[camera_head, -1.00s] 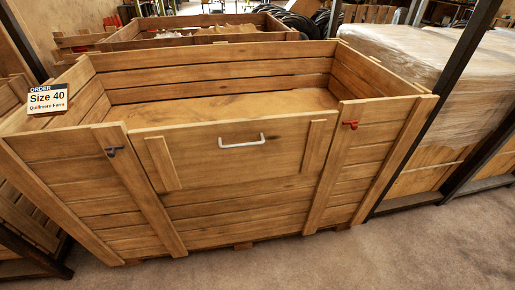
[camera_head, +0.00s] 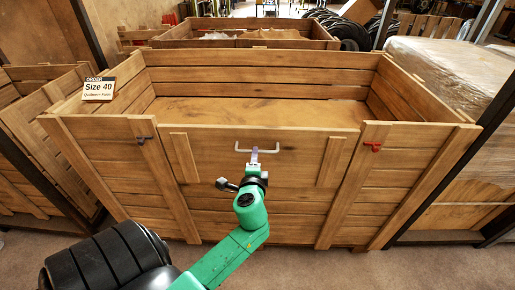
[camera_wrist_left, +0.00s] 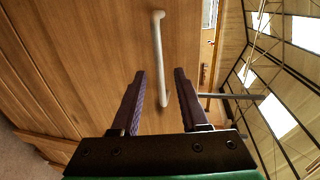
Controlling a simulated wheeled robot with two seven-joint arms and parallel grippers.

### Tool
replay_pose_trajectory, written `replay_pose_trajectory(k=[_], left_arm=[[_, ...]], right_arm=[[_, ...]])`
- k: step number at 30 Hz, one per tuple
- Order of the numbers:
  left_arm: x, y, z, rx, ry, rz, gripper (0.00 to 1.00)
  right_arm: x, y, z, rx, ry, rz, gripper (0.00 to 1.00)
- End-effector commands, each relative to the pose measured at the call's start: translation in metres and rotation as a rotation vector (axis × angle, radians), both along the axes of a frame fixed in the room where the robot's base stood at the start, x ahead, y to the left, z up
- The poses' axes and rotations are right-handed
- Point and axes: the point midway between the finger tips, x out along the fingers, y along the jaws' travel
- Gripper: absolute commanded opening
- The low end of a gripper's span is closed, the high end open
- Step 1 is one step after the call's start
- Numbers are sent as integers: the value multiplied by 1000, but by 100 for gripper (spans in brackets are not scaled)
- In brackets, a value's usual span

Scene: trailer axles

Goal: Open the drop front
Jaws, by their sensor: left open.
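The drop front (camera_head: 230,150) is the wooden upper panel of the near crate wall, and it stands upright and closed. A white bar handle (camera_head: 271,150) is fixed near its top middle. A dark latch (camera_head: 144,139) is at its left and a red latch (camera_head: 373,147) at its right. My left gripper (camera_head: 254,158) is in front of the panel at the handle. In the left wrist view its two dark fingers (camera_wrist_left: 160,95) are apart, with the lower end of the handle (camera_wrist_left: 160,60) between them. My right gripper is not in view.
The crate (camera_head: 110,156) looks empty, with a bare wooden floor inside. An order sign reading Size 40 (camera_head: 99,89) sits at its left corner. Dark rack posts (camera_head: 455,160) flank it, and a wrapped load (camera_head: 440,70) stands at right. Another crate (camera_head: 240,24) is behind.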

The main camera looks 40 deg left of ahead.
Motion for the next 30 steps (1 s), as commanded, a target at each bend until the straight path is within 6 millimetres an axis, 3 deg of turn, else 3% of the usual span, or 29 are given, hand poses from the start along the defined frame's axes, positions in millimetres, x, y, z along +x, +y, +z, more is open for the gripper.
replay_pose_trajectory(k=[6,16,19,20,30], left_arm=[[34,25,-8,0,0,-1,44],[40,30,-11,-2,-1,-2,44],[40,30,-11,-2,-1,-2,6],[40,30,-11,-2,-1,-2,0],[40,30,-11,-2,0,-2,0]], right_arm=[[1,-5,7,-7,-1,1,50],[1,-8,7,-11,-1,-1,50],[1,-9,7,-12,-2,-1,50],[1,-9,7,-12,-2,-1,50],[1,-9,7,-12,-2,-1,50]])
